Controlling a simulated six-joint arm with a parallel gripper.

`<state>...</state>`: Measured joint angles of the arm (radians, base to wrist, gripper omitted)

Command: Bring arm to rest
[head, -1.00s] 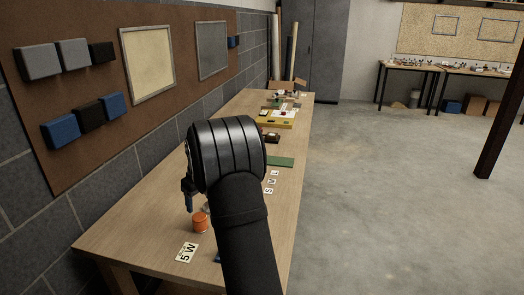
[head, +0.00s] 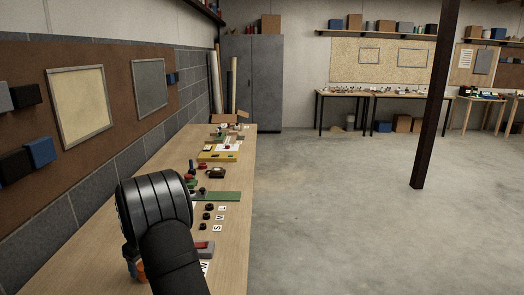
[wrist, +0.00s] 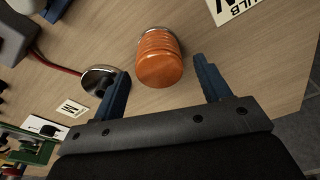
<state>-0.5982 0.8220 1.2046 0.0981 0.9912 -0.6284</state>
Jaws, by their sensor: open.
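My gripper (wrist: 164,95) is open in the wrist view, its two blue fingers apart with nothing between them in its grasp. An orange ribbed cylinder (wrist: 160,62) stands on the wooden table beyond the fingers, in line with the gap. In the head view my black arm reaches over the near part of the long table (head: 225,255). The orange cylinder (head: 140,270) shows there only in part, beside the arm. The fingers are mostly hidden behind the wrist in that view.
A round metal disc (wrist: 98,78) lies near the left finger, with a red wire close by. A green board (head: 222,196), black knobs (head: 207,217), letter cards (head: 218,227) and a yellow tray (head: 217,156) line the table. A pegboard wall (head: 120,95) borders the left. Open floor (head: 330,220) lies right.

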